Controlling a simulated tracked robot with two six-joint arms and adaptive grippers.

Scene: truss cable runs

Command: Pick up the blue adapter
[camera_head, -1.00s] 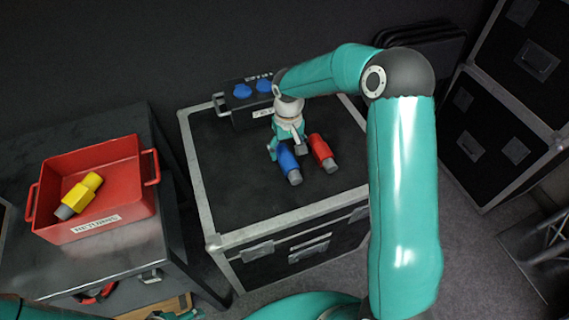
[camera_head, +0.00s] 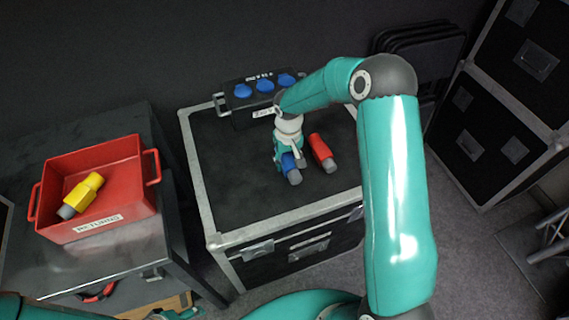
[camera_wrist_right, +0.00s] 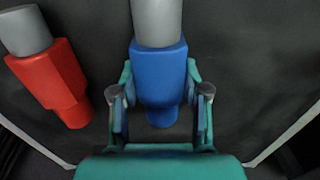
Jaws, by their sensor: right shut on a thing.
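The blue adapter (camera_head: 289,164) has a grey end and lies on the black flight case top (camera_head: 240,195). My right gripper (camera_head: 286,158) reaches down over it and is shut on it. In the right wrist view the fingers (camera_wrist_right: 160,93) stand on both sides of the blue body (camera_wrist_right: 159,70), with the grey end pointing away. The gripper hides part of the adapter in the head view. A part of my left gripper (camera_head: 178,314) shows at the bottom edge; its fingers are not clear.
A red adapter (camera_head: 322,153) lies just right of the blue one. A black box with blue sockets (camera_head: 263,86) stands at the back of the case. A red returns bin (camera_head: 110,226) with a yellow adapter (camera_head: 84,192) stands on the left cabinet.

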